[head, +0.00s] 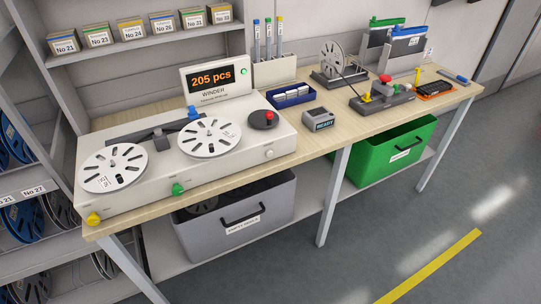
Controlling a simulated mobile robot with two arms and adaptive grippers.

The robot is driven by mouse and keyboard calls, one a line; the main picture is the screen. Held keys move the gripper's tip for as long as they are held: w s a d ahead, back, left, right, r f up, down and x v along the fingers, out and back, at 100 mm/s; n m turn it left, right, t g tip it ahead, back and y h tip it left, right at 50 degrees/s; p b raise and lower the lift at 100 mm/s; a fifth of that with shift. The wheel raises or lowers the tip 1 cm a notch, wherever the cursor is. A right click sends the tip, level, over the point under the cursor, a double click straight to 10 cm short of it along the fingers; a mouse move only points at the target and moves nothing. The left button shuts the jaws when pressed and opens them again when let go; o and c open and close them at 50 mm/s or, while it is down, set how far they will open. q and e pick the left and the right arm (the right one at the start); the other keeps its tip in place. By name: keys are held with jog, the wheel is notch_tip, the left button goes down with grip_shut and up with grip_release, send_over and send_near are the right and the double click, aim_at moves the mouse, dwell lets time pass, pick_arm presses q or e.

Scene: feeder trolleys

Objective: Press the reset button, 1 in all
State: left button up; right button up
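No control carries a readable reset label. The winder (205,165) stands at the left of the bench, with a display (213,79) reading "205 pcs". On its front are a yellow knob (93,219), a green knob (178,189) and a small round white button (269,153). On top are a blue part (193,113) and a dark disc (263,121) with a red knob (268,116). Two white reels (113,168) (209,138) lie on it. A small grey box (318,119) reading "READY" stands to its right. Neither gripper is in view.
A splicing fixture (382,97) with red and yellow parts, an upright reel (333,60) and a blue tray (291,95) stand on the bench (335,148). Grey (270,205) and green (375,160) bins sit below. Open floor lies in front.

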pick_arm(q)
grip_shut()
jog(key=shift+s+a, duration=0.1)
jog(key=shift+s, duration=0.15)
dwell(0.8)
